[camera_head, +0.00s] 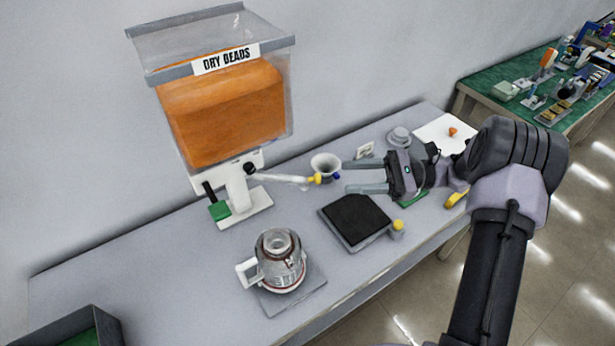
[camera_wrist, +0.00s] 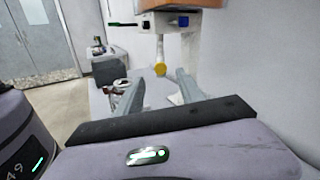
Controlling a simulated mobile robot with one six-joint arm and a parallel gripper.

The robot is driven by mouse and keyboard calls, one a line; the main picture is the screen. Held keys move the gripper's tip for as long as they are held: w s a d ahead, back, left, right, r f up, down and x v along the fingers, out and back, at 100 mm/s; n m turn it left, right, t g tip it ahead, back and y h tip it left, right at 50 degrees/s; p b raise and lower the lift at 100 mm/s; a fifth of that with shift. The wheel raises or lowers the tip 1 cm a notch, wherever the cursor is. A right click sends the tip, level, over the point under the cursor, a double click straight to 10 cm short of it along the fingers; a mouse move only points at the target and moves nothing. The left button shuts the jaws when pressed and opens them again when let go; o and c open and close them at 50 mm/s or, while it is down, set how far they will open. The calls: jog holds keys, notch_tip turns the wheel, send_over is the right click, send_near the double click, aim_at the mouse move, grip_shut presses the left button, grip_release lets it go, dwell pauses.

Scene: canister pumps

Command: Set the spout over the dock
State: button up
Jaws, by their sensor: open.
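The spout (camera_head: 285,178) is a thin white arm reaching right from the stand of the bead dispenser (camera_head: 222,105), ending in a yellow tip (camera_head: 317,178). My gripper (camera_head: 347,177) is open and empty, its two fingers pointing left at the tip, with a small gap between. In the wrist view the yellow tip (camera_wrist: 160,69) shows centred between and beyond the fingertips (camera_wrist: 161,77). No part is labelled as the dock; a white funnel-like cup (camera_head: 325,162) stands behind the tip, and a black square pad (camera_head: 356,218) with a yellow-topped post (camera_head: 397,227) lies in front.
A clear canister with a white handle (camera_head: 280,262) stands on a grey plate (camera_head: 292,297) near the front edge. A dark open bin (camera_head: 85,325) is at the lower left. The table's left part (camera_head: 130,265) is clear.

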aim_at(309, 178)
jog(key=a, duration=0.3)
jog(key=a+b, duration=0.1)
jog(key=a, duration=0.3)
jog(key=a+b, duration=0.1)
jog(key=a, duration=0.3)
jog(key=shift+s+a, duration=0.25)
jog(key=shift+s, duration=0.1)
grip_shut()
dwell(0.6)
